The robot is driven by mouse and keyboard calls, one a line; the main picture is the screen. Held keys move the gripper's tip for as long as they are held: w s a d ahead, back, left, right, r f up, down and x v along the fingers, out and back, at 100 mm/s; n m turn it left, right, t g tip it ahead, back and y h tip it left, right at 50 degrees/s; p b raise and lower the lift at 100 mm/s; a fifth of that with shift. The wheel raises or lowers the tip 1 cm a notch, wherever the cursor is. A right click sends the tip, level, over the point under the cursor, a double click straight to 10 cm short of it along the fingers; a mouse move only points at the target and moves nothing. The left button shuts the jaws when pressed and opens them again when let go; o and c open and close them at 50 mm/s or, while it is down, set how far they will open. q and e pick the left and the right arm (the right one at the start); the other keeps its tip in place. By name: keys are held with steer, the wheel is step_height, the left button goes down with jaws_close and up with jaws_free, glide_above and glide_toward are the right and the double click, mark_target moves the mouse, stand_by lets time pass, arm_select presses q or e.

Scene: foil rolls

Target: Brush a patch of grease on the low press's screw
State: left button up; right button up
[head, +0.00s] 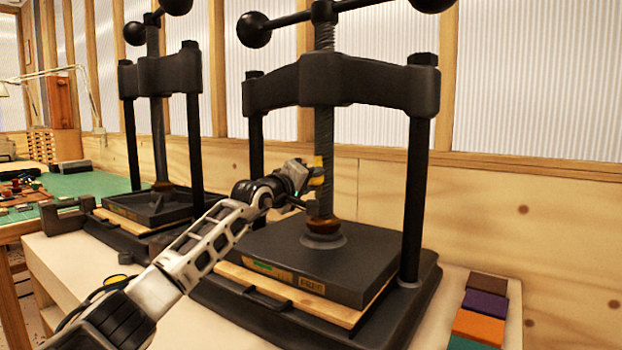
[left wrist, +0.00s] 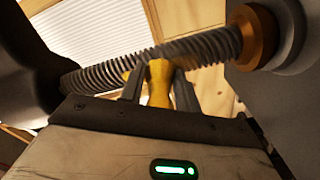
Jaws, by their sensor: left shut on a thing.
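The nearer black press stands in the middle of the head view, with its threaded screw (head: 324,130) upright above a dark platen (head: 300,262). A bronze-brown collar (head: 322,227) sits at the screw's foot. My left gripper (head: 312,180) is at the screw's lower part, shut on a small yellow thing, probably the brush (left wrist: 159,83). In the left wrist view the yellow thing is between the fingers and its far end overlaps the screw (left wrist: 200,47); I cannot tell whether it touches. Any bristles are hidden, and I make out no grease patch. My right gripper is out of view.
A second black press (head: 160,75) stands at the left. The near press's posts (head: 416,190) flank the screw. Coloured blocks (head: 478,330) lie at the right of the bench. A green mat (head: 90,185) with small items lies at the far left.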

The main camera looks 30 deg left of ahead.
mark_target(319, 192)
arm_select(q)
steer(key=shift+f+b, duration=2.5)
steer(key=shift+f, duration=0.7)
steer(key=shift+d+r+p, duration=0.1)
steer(key=shift+r+p, duration=4.3)
steer(key=shift+r, duration=2.05)
step_height(319, 192, down, 4)
steer(key=b, duration=0.3)
steer(key=shift+s+r, duration=0.1)
steer(key=shift+r, duration=0.15)
steer(key=shift+f+b, duration=2.25)
steer(key=shift+f, duration=0.95)
step_height(319, 192, down, 3)
steer(key=b, duration=0.2)
steer(key=shift+r+b, duration=0.1)
steer(key=shift+b, duration=0.2)
